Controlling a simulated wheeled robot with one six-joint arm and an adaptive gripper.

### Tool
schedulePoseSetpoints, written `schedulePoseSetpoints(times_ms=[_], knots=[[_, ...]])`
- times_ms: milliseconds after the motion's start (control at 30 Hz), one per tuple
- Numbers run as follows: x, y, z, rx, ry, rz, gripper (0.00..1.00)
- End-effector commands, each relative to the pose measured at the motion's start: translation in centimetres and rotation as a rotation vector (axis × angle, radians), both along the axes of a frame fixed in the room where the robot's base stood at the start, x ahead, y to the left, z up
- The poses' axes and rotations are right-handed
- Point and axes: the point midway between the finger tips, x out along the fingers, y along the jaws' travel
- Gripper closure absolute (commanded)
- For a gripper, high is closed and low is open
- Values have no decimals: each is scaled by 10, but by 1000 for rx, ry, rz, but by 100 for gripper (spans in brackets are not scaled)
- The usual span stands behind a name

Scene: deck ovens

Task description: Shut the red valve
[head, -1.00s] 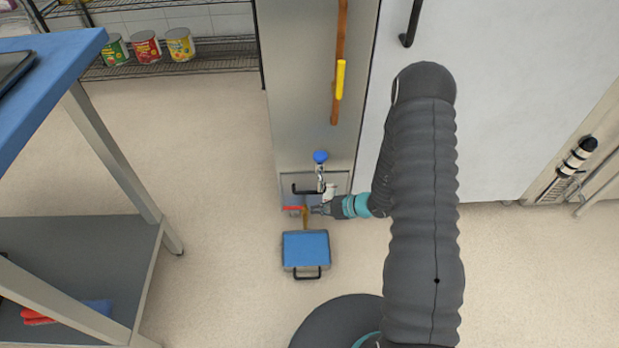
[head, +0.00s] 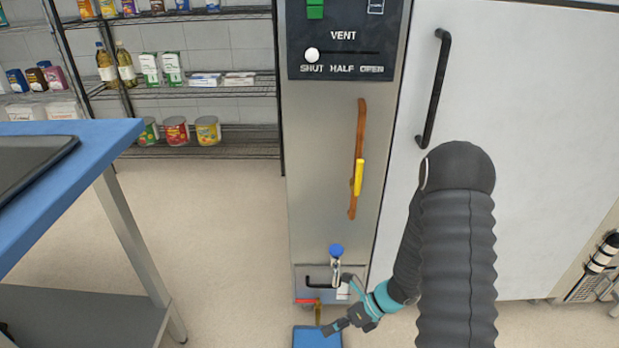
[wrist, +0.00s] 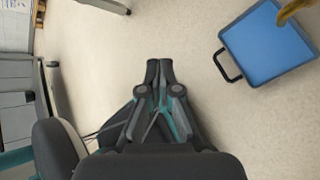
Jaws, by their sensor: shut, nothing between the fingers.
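The red valve (head: 307,301) is low on the steel column, a small red lever lying roughly level beside a brass spout (head: 318,314) that points down. The spout's end also shows at the top right of the wrist view (wrist: 291,10); the red lever is not seen there. My gripper (head: 328,330) is shut and empty, just below and right of the valve in the head view, apart from it as far as I can tell. In the wrist view my closed fingertips (wrist: 159,65) point over bare floor, left of the spout.
A blue lidded box (head: 316,337) with a black handle stands on the floor below the spout. A blue-knobbed valve (head: 336,250) and a yellow lever (head: 357,177) on a copper pipe are above. A blue-topped table (head: 95,150) stands left. Floor between is clear.

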Motion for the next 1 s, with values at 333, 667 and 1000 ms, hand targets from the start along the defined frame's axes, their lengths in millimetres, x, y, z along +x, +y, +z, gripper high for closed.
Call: schedulePoseSetpoints(times_ms=[333,667,1000], knots=[[-39,-27,95,-39,-593,800,100],[-67,-59,167,-115,-938,1403,100],[-91,-89,237,-277,-1116,1881,100]])
